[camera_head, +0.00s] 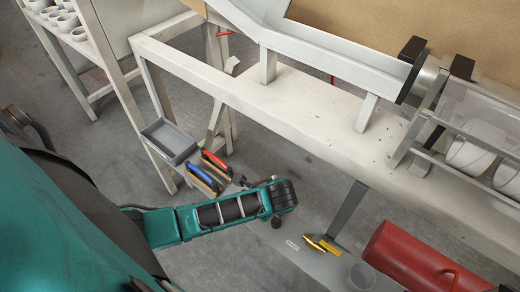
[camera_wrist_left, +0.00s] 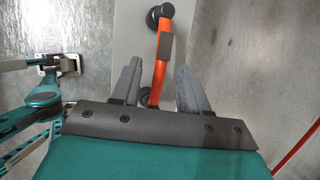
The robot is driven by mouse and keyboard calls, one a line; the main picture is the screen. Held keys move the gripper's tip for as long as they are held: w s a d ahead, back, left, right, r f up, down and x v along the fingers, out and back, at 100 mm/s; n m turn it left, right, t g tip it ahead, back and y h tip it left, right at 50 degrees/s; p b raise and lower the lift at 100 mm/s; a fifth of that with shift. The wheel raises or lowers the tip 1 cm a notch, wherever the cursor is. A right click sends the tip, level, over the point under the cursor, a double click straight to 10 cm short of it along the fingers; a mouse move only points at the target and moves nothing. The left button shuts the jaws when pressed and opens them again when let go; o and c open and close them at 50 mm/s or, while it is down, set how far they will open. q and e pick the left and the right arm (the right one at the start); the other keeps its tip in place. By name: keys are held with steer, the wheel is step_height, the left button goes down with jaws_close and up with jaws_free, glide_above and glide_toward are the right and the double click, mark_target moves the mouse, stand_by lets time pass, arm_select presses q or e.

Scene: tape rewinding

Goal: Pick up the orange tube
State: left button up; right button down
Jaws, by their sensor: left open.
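The orange tube (camera_wrist_left: 163,47) shows in the left wrist view as an orange bar with a dark patch and round black ends, on a light grey surface (camera_wrist_left: 128,20). My left gripper (camera_wrist_left: 159,66) is open, with one grey finger on each side of the tube. I see no clear contact between the fingers and the tube. The lower end of the tube is partly hidden behind my gripper. In the head view my teal left arm covers this spot, and I cannot make out the tube there. My right gripper is not in view.
In the head view a white workbench (camera_head: 290,112) runs diagonally above my arm. A grey bin (camera_head: 168,140) and tools with blue and red handles (camera_head: 216,162) lie left of my wrist. A yellow tool (camera_head: 320,243) and a red cylinder (camera_head: 420,262) are to the right.

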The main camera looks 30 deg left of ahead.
arm_select(q)
steer(key=b+x, duration=0.1)
steer(key=x, duration=0.4)
steer(key=shift+d+b, duration=0.1)
steer(key=shift+b, duration=0.3)
jaws_close()
